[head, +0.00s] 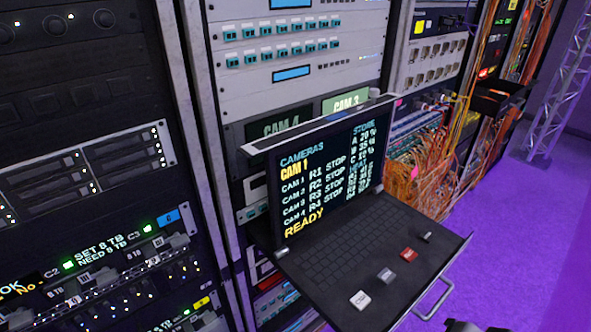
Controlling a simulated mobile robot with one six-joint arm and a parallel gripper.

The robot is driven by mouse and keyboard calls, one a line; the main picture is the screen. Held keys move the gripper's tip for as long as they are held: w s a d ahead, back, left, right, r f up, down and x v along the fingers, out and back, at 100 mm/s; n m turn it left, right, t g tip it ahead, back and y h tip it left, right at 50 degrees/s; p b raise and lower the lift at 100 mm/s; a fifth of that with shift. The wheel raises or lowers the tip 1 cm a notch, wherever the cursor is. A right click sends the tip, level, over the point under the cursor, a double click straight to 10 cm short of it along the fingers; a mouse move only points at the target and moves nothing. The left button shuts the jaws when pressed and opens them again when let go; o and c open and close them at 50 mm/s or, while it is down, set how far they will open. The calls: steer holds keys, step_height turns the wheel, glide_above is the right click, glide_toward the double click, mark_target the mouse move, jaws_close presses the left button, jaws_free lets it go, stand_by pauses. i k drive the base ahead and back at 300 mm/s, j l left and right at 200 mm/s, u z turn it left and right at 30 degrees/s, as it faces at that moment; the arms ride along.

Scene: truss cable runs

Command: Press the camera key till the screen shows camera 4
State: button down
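The screen (325,175) of a pull-out console is lit and tilted up. Under the heading CAMERAS it shows CAM 1 in yellow, then rows for CAM 1 to CAM 4, each reading STOP, and READY in yellow below. A white key (360,300) at the near edge of the keyboard tray bears small lettering that looks like CAM. A grey key (386,276), a red key (409,254) and a dark key (427,237) stand behind it in a row. A dark piece at the bottom right edge may be part of my gripper; its fingers cannot be made out.
The keyboard tray (320,262) juts out from the rack, with a metal handle (434,298) at its right. Orange cables (425,165) hang at the right. Purple floor (515,255) is clear there.

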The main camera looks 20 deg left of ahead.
mark_target(361, 300)
steer(key=k+j+u, duration=0.1)
steer(key=j+u, duration=0.2)
steer(key=j, duration=0.35)
steer(key=j+u, duration=0.35)
steer(key=j, duration=0.35)
